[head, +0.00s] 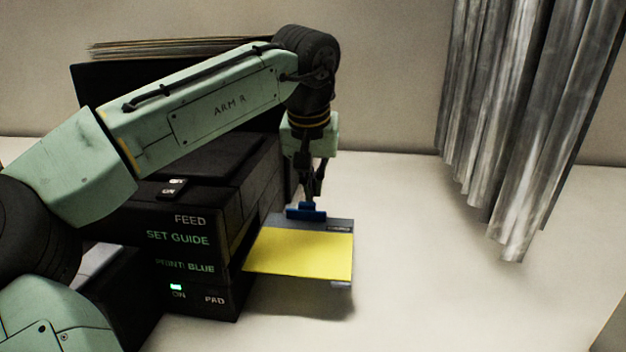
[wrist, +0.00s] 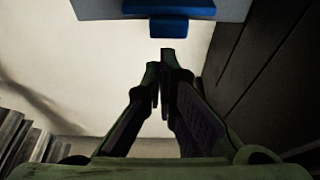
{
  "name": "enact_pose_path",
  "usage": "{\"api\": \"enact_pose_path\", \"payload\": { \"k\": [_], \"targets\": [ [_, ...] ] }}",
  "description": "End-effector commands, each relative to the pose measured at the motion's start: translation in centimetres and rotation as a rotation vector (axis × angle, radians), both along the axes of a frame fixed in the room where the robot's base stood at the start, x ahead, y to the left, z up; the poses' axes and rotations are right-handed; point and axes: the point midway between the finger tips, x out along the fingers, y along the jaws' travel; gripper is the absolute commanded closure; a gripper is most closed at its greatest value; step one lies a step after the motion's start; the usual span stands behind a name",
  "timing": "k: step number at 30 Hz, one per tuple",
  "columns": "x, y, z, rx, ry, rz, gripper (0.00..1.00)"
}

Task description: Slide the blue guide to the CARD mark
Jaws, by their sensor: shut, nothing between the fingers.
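The blue guide (head: 306,212) sits on the grey rail along the far edge of the printer's tray (head: 342,285), behind a yellow sheet (head: 305,255). Small lettering (head: 339,228) is on the rail to the right of the guide, too small to read, so I cannot tell whether it is the CARD mark. My gripper (head: 313,194) points down at the guide's far side. In the wrist view the gripper (wrist: 160,62) is shut and empty, with its tips just short of the guide's blue tab (wrist: 168,28).
A black printer (head: 200,235) stands left of the tray, its front reading FEED, SET GUIDE, PRINT: BLUE, ON and PAD, with a green light lit. Its dark side wall (wrist: 265,80) is close right of the fingers. Grey curtain (head: 520,110) hangs at right; the white table (head: 450,270) before it is clear.

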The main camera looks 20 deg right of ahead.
Motion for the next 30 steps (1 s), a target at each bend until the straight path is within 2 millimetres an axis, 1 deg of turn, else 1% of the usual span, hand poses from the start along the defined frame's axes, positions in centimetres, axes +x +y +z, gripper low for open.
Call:
{"api": "enact_pose_path", "payload": {
  "k": [4, 15, 22, 25, 30],
  "targets": [
    [-0.7, 0.3, 0.0, 0.001, 0.001, 0.000, 1.00],
    [-0.9, 0.3, -0.1, 0.000, 0.001, -0.001, 1.00],
    [-3.2, 1.3, -0.3, -0.001, 0.002, -0.002, 1.00],
    [-3.6, 1.5, -0.1, 0.000, 0.000, 0.000, 1.00],
    [-3.6, 1.5, 0.0, 0.001, 0.000, 0.001, 1.00]
  ]
}}
